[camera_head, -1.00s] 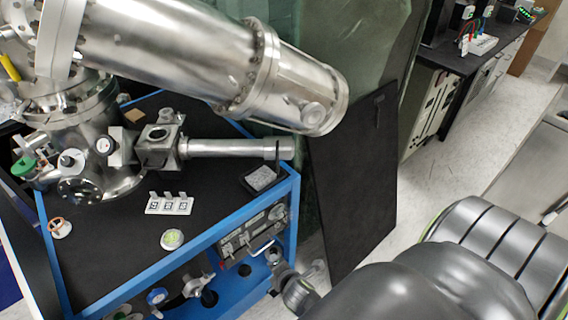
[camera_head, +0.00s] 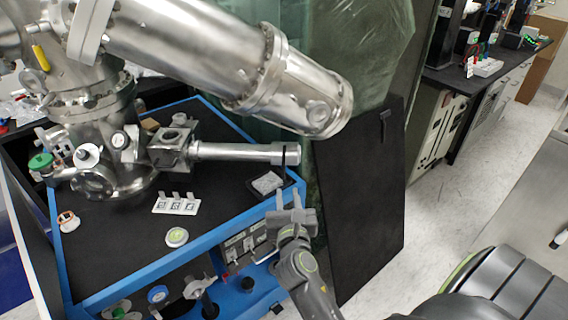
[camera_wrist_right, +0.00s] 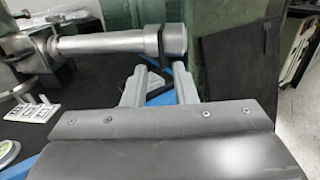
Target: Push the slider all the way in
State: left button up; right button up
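The slider appears to be the thicker end piece (camera_head: 285,154) of a horizontal steel tube (camera_head: 228,151), which runs right from the metal chamber above the black tabletop. A dark band shows near its end. In the right wrist view the thick end (camera_wrist_right: 174,42) lies just beyond my fingers. My right gripper (camera_head: 289,199) is open and empty, fingers pointing up, at the table's front right corner, below the tube end in the head view. In the wrist view its two fingers (camera_wrist_right: 159,86) stand apart, with no clear contact on the tube. My left gripper is not in view.
A blue-edged cart (camera_head: 130,276) carries the chamber. A large steel cylinder (camera_head: 220,62) hangs over the tube. A small tray (camera_head: 266,184) sits under the tube end. A dark panel (camera_head: 362,200) stands to the right. Open floor (camera_head: 450,190) lies beyond.

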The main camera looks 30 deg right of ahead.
aim_at(284, 164)
jog(key=x, duration=1.4)
jog(key=shift+f, duration=0.1)
grip_shut()
